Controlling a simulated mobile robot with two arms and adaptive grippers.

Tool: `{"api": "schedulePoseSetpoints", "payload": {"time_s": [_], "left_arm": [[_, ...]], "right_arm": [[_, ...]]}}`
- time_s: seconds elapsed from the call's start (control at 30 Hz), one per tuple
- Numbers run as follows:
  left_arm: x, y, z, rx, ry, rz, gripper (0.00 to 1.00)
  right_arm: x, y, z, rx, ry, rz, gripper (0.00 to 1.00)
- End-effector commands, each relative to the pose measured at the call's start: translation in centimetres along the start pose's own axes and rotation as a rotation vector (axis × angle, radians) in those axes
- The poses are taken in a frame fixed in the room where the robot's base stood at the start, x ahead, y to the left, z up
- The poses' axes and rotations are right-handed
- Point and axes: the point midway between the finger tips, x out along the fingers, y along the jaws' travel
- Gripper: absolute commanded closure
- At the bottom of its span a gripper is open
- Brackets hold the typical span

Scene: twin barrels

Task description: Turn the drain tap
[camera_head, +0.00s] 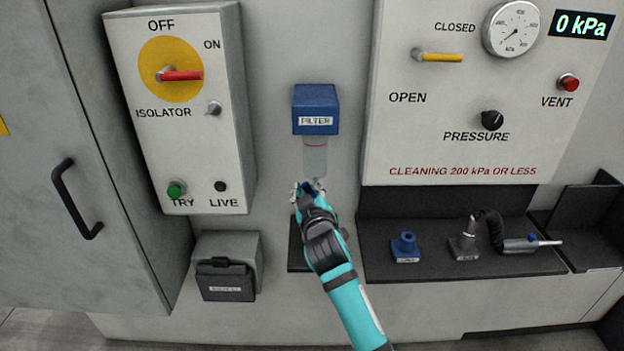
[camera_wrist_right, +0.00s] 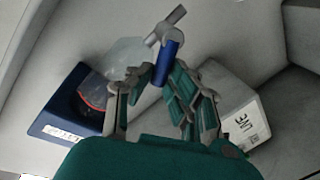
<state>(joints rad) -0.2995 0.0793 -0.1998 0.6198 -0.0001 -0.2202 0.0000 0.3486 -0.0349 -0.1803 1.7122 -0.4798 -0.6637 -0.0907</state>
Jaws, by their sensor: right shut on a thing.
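The blue filter housing (camera_head: 315,108) is on the wall, with a clear bowl (camera_head: 315,157) hanging below it. My right gripper (camera_head: 308,188) is directly under the bowl and hides most of the drain tap in the head view. In the right wrist view, the drain tap (camera_wrist_right: 169,62) shows as a blue cylinder with a grey bar at its end. The fingers of my right gripper (camera_wrist_right: 157,80) are closed around the blue part. The clear bowl (camera_wrist_right: 123,60) and the blue filter housing (camera_wrist_right: 65,105) are to the left there. My left gripper is not in view.
The isolator box (camera_head: 180,110) is left of the filter, and the pressure panel (camera_head: 470,110) is to the right, its display reading 0 kPa. A dark shelf (camera_head: 400,265) holds a blue fitting (camera_head: 404,246) and a hose tool (camera_head: 515,243). A grey bin (camera_head: 227,267) is lower left.

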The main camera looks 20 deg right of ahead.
Motion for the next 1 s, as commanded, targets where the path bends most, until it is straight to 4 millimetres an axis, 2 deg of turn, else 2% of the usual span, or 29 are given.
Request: {"api": "schedulePoseSetpoints", "payload": {"time_s": [0.03, 0.4, 1.0], "left_arm": [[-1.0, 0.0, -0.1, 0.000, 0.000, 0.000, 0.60], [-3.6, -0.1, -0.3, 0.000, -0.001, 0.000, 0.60], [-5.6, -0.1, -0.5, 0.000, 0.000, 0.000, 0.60]], "right_arm": [[0.0, 0.1, -0.5, -0.047, -0.009, -0.001, 1.00], [0.3, -1.4, -0.2, -0.392, -0.077, 0.000, 1.00], [0.7, -3.2, 1.1, -0.880, -0.173, 0.001, 1.00]]}}
